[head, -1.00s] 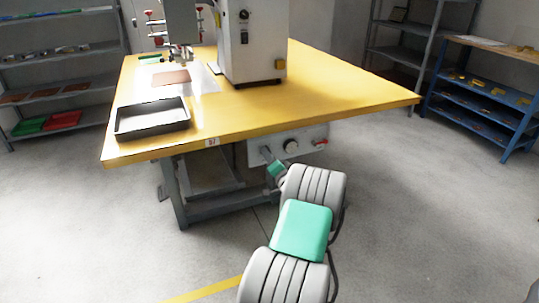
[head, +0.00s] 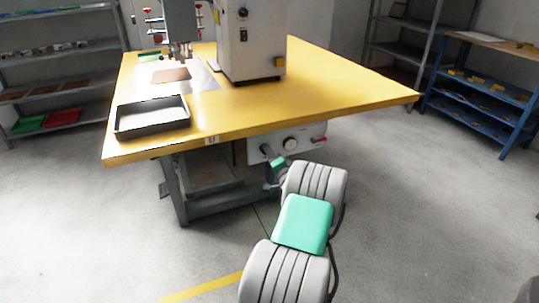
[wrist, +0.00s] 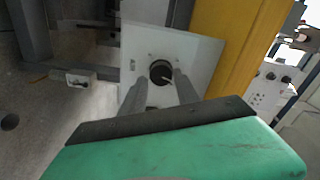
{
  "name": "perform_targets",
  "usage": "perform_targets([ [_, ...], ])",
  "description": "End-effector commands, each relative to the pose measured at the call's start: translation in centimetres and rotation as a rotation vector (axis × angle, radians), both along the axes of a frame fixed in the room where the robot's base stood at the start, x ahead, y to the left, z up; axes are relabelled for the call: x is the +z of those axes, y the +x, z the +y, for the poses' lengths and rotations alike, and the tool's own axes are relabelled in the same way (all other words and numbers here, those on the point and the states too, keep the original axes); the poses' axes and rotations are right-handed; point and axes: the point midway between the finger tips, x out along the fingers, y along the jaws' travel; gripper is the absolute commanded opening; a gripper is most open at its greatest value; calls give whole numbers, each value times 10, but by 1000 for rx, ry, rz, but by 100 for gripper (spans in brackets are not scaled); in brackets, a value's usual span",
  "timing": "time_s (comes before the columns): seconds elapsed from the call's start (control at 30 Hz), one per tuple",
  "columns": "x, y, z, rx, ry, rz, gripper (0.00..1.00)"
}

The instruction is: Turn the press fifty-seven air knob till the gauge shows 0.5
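The press table with the label 57 (head: 212,140) carries a pale control panel (head: 309,134) under its front edge. A round white-faced gauge (head: 291,144) sits on the panel; its reading is too small to make out. The dark round air knob (wrist: 160,72), with a light mark on it, shows on the panel in the wrist view. My gripper (wrist: 162,80) is open there, its two grey fingers apart and pointing at the knob from either side. I cannot tell whether they touch it. In the head view my gripper (head: 267,154) is at the panel's left part. The gauge is not visible in the wrist view.
The yellow tabletop (head: 330,92) overhangs the panel, close to my gripper. A red-tipped part (head: 320,141) is at the panel's right end. A grey tray (head: 152,118) and the press (head: 250,45) stand on top. The floor at right is clear.

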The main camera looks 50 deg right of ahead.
Motion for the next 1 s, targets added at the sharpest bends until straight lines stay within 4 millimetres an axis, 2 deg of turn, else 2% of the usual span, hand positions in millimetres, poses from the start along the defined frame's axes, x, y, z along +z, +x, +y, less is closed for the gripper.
perform_targets([
  [0.2,0,4,3,9,1,0,53],
  [0.47,1,1,5,9,1,0,53],
  [0.57,1,-11,11,7,4,0,53],
  [0.8,2,-53,35,6,3,0,53],
  [1.0,0,-64,44,11,1,0,53],
])
